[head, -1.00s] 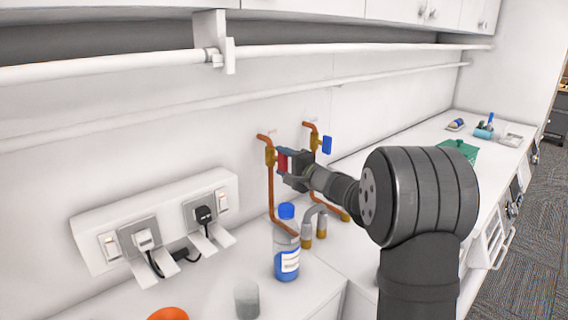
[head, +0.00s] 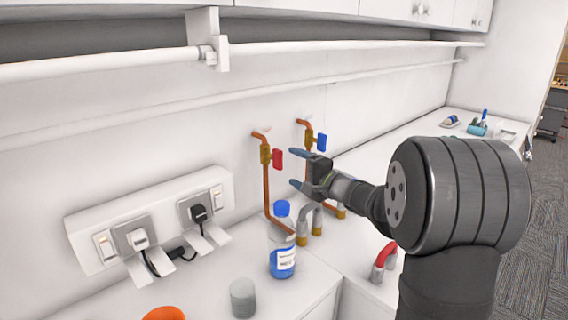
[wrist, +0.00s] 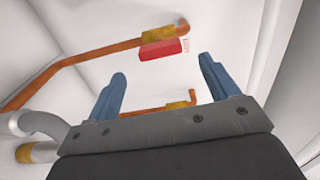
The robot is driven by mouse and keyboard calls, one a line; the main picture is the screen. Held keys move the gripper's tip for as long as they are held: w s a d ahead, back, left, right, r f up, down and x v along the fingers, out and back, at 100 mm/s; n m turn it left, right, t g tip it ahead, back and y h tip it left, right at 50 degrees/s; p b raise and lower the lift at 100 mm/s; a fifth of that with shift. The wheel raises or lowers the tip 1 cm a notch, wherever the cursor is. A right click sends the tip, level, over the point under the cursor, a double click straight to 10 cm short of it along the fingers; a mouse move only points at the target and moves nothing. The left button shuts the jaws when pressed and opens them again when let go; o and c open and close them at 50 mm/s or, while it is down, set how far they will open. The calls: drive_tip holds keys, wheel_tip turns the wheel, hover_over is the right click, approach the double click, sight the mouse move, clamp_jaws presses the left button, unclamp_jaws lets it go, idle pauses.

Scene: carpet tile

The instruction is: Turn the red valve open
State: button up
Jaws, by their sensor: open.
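The red valve handle (head: 278,160) sits on a brass fitting (head: 265,154) on the left copper pipe, against the white wall. In the wrist view the red handle (wrist: 161,49) lies lengthwise along its pipe, beyond the fingertips. My gripper (head: 293,167) is open and empty. It is to the right of the red handle and apart from it, with its blue fingers pointing left toward the wall. The wrist view shows both fingers (wrist: 162,68) spread with nothing between them. A blue valve handle (head: 322,142) is on the right copper pipe, just behind my gripper.
A blue-capped bottle (head: 283,245), grey cup (head: 243,298) and orange object (head: 164,313) stand on the counter. Sockets with plugs (head: 150,225) are on the left wall. A horizontal white pipe (head: 340,47) runs above.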

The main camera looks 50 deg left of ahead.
sight(282, 161)
drive_tip(key=d, duration=0.9)
drive_tip(key=shift+d, duration=0.3)
drive_tip(key=a, duration=1.7)
drive_tip(key=shift+a, duration=0.25)
drive_tip(key=shift+d, duration=0.1)
